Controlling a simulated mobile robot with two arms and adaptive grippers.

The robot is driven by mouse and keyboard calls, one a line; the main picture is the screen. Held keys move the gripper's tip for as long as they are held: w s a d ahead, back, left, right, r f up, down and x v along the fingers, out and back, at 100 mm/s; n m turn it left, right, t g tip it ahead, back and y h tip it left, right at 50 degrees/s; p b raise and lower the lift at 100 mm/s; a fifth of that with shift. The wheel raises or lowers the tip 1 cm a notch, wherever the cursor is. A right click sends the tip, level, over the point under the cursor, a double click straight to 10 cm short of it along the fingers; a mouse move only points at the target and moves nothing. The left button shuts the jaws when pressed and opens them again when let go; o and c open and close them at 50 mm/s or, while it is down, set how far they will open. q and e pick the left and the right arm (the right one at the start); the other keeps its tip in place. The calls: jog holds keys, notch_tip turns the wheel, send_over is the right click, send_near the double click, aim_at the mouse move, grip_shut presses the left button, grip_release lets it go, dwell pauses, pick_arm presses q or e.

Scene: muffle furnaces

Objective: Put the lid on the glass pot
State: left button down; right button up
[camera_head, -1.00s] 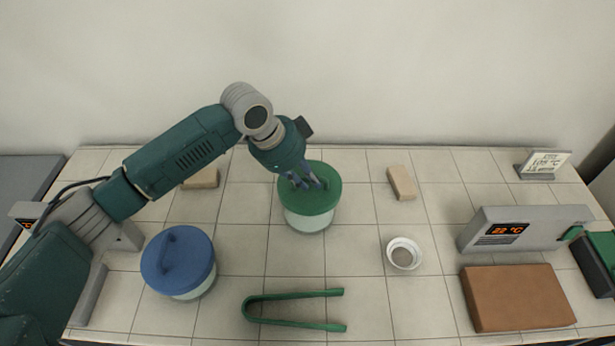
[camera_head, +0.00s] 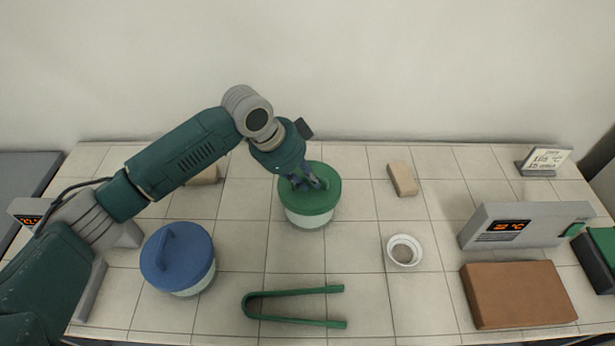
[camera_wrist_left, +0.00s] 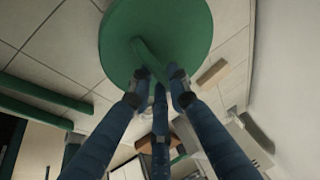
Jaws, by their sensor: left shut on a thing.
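A green lid (camera_head: 322,199) sits over a pale glass pot (camera_head: 307,220) at the middle of the tiled table. In the head view the lid looks level on the pot's top; whether it is fully seated I cannot tell. My left gripper (camera_head: 311,184) is shut on the lid's handle from above. A second pot (camera_head: 192,287) with a blue lid (camera_head: 177,256) stands at the front left. My right gripper is not in view.
Green tongs (camera_head: 290,292) lie in front of the pot. A small white dish (camera_head: 404,251) and a tan block (camera_head: 402,179) are to its right. A brown slab (camera_head: 518,296) and a grey temperature unit (camera_head: 524,225) stand at the right. Another block (camera_head: 206,175) lies behind my arm.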

pick_arm(q)
jog(key=shift+f, duration=0.5)
jog(key=c, duration=1.6)
grip_release()
jog(key=shift+o, duration=0.2)
